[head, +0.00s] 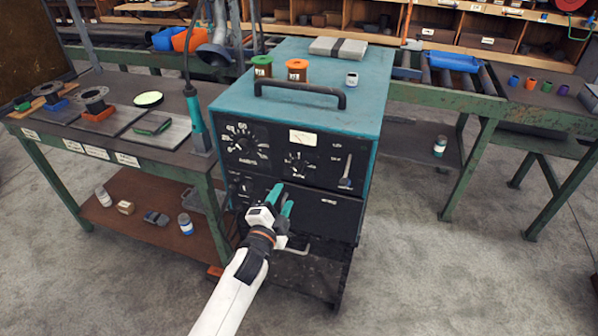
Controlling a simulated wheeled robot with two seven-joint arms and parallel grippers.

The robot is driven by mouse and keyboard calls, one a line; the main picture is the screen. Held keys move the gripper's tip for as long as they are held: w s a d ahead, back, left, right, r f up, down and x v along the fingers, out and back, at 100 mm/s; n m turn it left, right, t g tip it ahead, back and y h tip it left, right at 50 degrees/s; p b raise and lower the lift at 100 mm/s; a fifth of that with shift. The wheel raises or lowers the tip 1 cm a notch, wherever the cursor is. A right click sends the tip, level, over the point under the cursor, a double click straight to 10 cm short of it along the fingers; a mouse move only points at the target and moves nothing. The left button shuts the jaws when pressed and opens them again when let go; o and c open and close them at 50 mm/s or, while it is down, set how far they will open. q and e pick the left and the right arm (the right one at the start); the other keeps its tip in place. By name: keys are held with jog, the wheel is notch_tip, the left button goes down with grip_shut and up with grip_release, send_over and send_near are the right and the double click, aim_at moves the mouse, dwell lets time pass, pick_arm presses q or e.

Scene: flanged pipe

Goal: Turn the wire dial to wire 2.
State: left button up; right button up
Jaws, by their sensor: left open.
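A teal welding machine (322,98) stands in the middle of the head view. Its black front panel has a large dial (240,143) at upper left, a smaller dial (300,163) in the middle and a small knob (243,186) at lower left. The lettering is too small to tell which one is the wire dial or where it points. My left gripper (281,200) is open and empty, with teal fingers in front of the lower panel, below the middle dial and right of the small knob. My right gripper is out of view.
A green spool (262,67), an orange spool (297,70) and a black handle (300,90) are on top of the machine. A lever (346,176) is at the panel's right. A workbench (165,125) stands close on the left. Open floor (410,270) lies at right.

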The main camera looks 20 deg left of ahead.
aim_at(297, 171)
pick_arm(q)
jog(key=w, duration=1)
jog(key=shift+w+d+p, duration=0.2)
jog(key=shift+w+p, duration=0.15)
jog(key=shift+c, duration=0.4)
jog(key=shift+f, duration=0.1)
jog(key=c, duration=0.9)
